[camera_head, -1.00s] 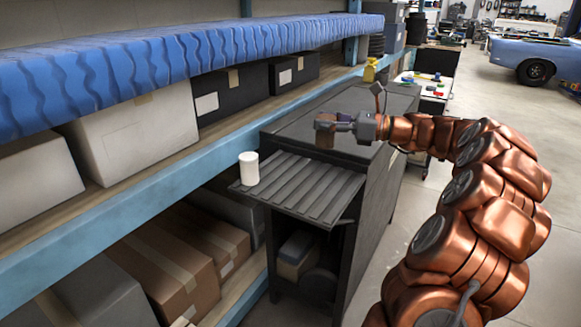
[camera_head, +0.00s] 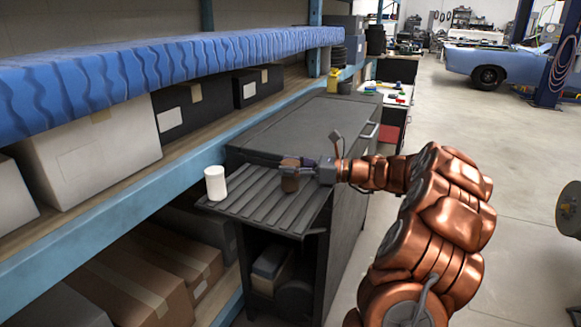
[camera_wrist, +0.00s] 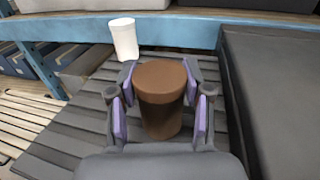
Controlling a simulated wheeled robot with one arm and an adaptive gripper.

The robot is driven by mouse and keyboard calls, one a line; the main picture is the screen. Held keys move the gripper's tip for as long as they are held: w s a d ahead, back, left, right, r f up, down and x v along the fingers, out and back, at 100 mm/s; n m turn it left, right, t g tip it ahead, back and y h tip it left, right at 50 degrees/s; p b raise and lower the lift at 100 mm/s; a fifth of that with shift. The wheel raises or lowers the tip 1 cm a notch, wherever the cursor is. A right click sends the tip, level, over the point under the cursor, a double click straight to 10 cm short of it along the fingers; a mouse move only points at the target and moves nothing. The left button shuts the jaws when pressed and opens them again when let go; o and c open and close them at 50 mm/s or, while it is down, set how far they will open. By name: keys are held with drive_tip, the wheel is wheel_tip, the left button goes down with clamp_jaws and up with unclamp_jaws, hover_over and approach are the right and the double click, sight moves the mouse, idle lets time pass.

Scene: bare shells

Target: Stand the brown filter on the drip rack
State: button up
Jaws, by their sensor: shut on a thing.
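The brown filter (camera_head: 289,177) is a short upright cylinder. My gripper (camera_head: 291,168) is shut on it. In the wrist view the filter (camera_wrist: 160,98) stands between the purple pads of my gripper (camera_wrist: 160,112), with its top face showing. The drip rack (camera_head: 256,203) is a dark grey ribbed shelf on the front of a dark cabinet. The filter is over the right part of the rack. I cannot tell whether its bottom touches the ribs. In the wrist view the rack (camera_wrist: 60,125) spreads around and below the filter.
A white cylinder (camera_head: 215,183) stands on the rack's left end, also seen in the wrist view as the white cylinder (camera_wrist: 123,38). The cabinet top (camera_head: 310,125) rises behind the rack. A blue shelf beam (camera_head: 120,190) runs along the left. Rack ribs between the cylinders are bare.

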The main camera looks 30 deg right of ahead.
drive_tip(key=o, duration=1.2)
drive_tip(key=shift+f, duration=0.1)
drive_tip(key=shift+c, duration=0.2)
drive_tip(key=shift+s+d, duration=0.2)
drive_tip(key=v, duration=1.1)
drive_tip(key=shift+s, duration=0.25)
drive_tip(key=shift+s+d, duration=0.1)
